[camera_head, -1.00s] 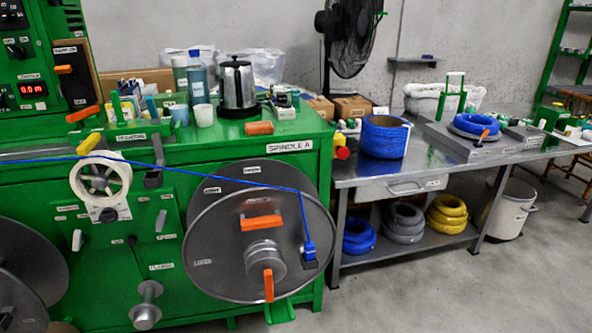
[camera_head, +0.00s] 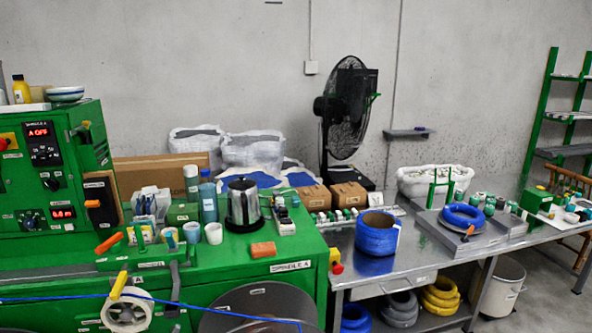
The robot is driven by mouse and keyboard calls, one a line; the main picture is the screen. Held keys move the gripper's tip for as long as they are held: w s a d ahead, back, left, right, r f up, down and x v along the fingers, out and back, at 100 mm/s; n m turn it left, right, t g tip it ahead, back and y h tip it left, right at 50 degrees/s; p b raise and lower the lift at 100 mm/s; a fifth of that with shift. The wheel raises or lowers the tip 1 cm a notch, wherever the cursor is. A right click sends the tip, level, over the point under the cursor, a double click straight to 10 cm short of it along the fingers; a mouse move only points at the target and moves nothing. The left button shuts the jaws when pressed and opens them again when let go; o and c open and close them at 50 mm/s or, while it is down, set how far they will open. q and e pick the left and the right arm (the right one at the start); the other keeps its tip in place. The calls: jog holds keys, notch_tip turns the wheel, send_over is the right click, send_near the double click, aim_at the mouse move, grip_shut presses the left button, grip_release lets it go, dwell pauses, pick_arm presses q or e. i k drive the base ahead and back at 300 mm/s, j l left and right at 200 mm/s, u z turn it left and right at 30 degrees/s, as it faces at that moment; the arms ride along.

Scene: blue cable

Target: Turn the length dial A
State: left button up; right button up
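The green machine's control panel (camera_head: 28,170) is at the left edge. Its upper red display (camera_head: 38,131) seems to read "A OFF", with small dials (camera_head: 45,153) below it. A black knob (camera_head: 51,184) sits lower on the panel. Another dial (camera_head: 31,221) is at the lower left, beside a second red display (camera_head: 62,212) with a reading in metres. The labels are too small to tell which is length dial A. Neither of my grippers is in view.
A blue cable (camera_head: 60,298) runs across the machine's front to the spindle A disc (camera_head: 262,300). A kettle (camera_head: 243,205), bottles and cups stand on the machine top. A metal table (camera_head: 410,262) with a blue cable coil (camera_head: 377,233) is to the right.

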aim_at(30, 223)
jog(key=j+u, duration=0.1)
jog(key=u, duration=0.85)
jog(key=j+u, duration=0.1)
jog(key=u, duration=0.4)
jog(key=i, duration=0.05)
